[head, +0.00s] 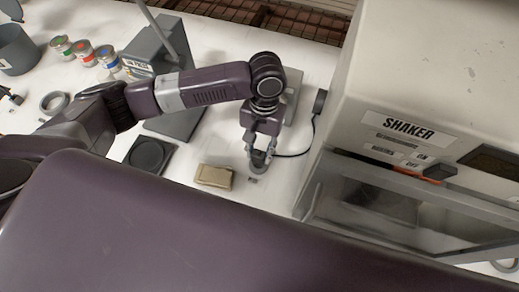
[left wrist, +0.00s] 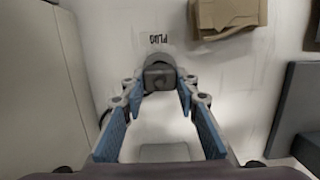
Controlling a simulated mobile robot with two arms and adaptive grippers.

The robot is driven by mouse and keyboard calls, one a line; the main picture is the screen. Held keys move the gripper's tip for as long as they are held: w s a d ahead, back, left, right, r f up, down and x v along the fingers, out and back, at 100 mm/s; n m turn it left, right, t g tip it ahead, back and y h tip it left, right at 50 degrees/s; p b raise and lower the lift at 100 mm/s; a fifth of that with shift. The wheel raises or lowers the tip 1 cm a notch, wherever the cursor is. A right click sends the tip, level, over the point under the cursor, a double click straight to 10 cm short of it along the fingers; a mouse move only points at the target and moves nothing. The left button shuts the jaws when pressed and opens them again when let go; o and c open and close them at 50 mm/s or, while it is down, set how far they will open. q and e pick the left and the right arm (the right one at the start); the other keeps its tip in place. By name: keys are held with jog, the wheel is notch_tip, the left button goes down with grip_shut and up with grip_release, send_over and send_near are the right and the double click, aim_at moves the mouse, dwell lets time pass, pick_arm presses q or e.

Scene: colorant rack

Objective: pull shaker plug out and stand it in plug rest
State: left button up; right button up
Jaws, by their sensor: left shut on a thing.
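My left gripper (head: 260,156) points down over the white bench, left of the shaker (head: 416,128). In the left wrist view, its blue-padded fingers (left wrist: 160,92) are shut on the dark grey plug (left wrist: 160,78). A rounded grey piece, seemingly the plug rest (left wrist: 158,59), shows just beyond the plug, beside an upside-down PLUG label (left wrist: 152,39). I cannot tell whether the plug is seated in it or just above it. A black cord (head: 294,155) runs from near the gripper toward the shaker side. My right gripper is not in view.
A tan block (head: 214,176) lies just left of the gripper, and a black square pad (head: 149,156) lies farther left. Several colorant cans (head: 84,53) stand at the back left. The shaker's body closes off the right side.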

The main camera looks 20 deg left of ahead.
pick_arm(q)
jog(key=shift+f+b, duration=0.3)
jog(key=shift+f, duration=0.9)
jog(key=o, duration=1.3)
jog(key=shift+r, duration=0.25)
jog(key=r, duration=0.3)
jog(key=w+r, duration=0.1)
jog(key=r, duration=0.7)
jog(key=shift+w+r, duration=0.25)
jog(key=shift+w, duration=0.15)
